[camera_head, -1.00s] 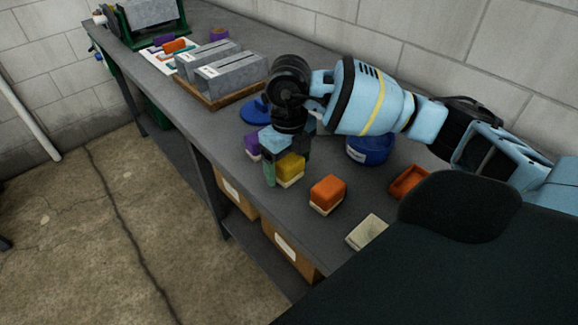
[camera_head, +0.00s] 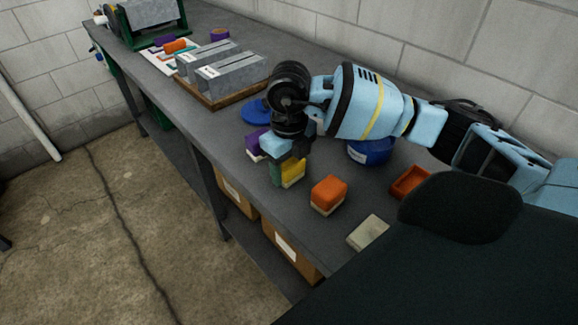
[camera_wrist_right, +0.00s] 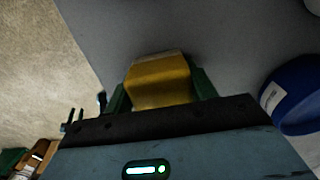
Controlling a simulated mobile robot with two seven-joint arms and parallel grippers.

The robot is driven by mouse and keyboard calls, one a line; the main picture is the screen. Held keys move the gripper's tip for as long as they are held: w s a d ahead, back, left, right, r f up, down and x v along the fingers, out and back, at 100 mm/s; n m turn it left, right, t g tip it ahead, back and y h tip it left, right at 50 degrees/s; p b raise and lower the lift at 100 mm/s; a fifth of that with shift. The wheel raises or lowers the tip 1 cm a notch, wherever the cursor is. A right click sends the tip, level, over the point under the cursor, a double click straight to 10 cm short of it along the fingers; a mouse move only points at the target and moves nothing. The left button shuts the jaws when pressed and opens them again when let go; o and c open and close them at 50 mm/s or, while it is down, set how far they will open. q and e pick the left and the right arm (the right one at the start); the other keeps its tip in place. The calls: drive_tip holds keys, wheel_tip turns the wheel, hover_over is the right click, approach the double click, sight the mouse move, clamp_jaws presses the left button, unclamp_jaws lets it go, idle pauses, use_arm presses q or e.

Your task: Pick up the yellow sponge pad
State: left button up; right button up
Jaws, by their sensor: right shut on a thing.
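The yellow sponge pad (camera_head: 293,173) has a pale lower layer and stands on the grey workbench, between a purple pad and an orange pad. My right gripper (camera_head: 287,170) reaches down over it from above. Its green fingers are closed against the sides of the pad. In the right wrist view the yellow pad (camera_wrist_right: 160,80) sits between the two green fingers (camera_wrist_right: 160,88). Part of the pad is hidden behind the near finger in the head view. I cannot tell whether it is clear of the bench. My left gripper is not in view.
An orange pad (camera_head: 329,193) and a pale flat block (camera_head: 368,232) lie nearer on the bench. A purple pad (camera_head: 256,143) is just behind my gripper. A blue container (camera_head: 371,152) and an orange tray (camera_head: 410,182) stand to the right. The bench's front edge is close.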

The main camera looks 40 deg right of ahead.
drive_tip(key=shift+r, duration=0.4)
drive_tip(key=r, duration=0.2)
drive_tip(key=shift+a+r, duration=0.25)
drive_tip(key=shift+r, duration=0.15)
drive_tip(key=w+a+r+b, duration=0.1)
drive_tip(key=a, duration=1.4)
drive_tip(key=shift+w+a+r+b, duration=0.2)
drive_tip(key=shift+w+a+b, duration=0.05)
drive_tip(key=shift+w+b, duration=0.15)
